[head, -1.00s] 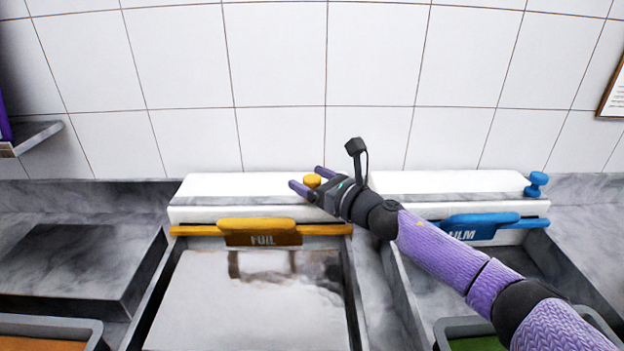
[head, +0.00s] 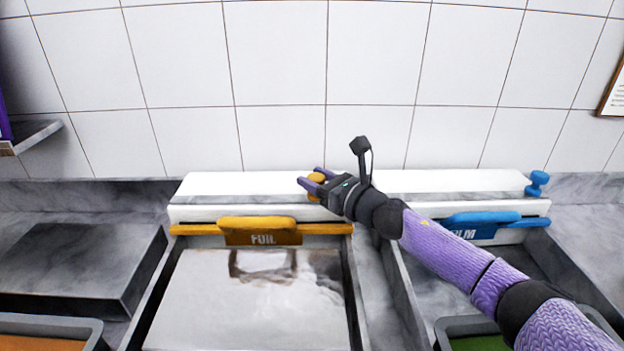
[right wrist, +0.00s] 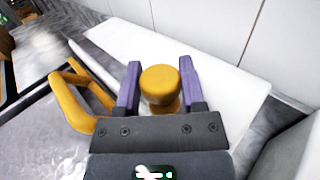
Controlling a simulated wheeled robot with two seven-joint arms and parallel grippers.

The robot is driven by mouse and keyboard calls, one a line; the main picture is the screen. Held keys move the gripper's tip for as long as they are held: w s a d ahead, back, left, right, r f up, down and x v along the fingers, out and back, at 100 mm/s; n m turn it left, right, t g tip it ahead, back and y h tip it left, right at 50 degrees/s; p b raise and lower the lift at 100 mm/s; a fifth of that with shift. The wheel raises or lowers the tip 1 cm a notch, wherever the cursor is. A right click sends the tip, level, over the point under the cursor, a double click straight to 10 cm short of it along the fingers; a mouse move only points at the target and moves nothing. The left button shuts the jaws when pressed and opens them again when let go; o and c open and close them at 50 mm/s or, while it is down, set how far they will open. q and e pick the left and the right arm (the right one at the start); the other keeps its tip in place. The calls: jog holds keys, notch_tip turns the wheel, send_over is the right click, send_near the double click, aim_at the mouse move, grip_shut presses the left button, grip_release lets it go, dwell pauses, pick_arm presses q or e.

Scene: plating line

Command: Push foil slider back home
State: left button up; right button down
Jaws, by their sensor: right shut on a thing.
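The foil slider's yellow knob (head: 316,185) is at the right end of the white foil box top (head: 235,184). My right gripper (head: 311,182) is shut on the knob, with a purple finger on either side of it. The right wrist view shows the knob (right wrist: 160,85) between the two fingers (right wrist: 160,82). The yellow FOIL handle bar (head: 262,231) runs along the front of the box. A sheet of foil (head: 230,305) lies below it in the tray. My left gripper is out of view.
The film dispenser stands to the right, with a blue FILM handle (head: 470,228) and a blue knob (head: 537,183) at its right end. A dark slab (head: 75,265) lies at left. A green bin (head: 480,343) and an orange bin (head: 45,343) are at the front. The tiled wall is close behind.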

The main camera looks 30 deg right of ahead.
jog(key=d, duration=0.1)
jog(key=s+d+b, duration=0.1)
jog(key=d, duration=0.1)
jog(key=shift+s+d+f, duration=0.15)
jog(key=shift+s+d, duration=0.15)
jog(key=shift+s, duration=0.1)
jog(key=c, duration=0.6)
grip_release()
jog(key=o, duration=0.4)
jog(key=shift+d, duration=0.2)
jog(key=shift+a, duration=0.1)
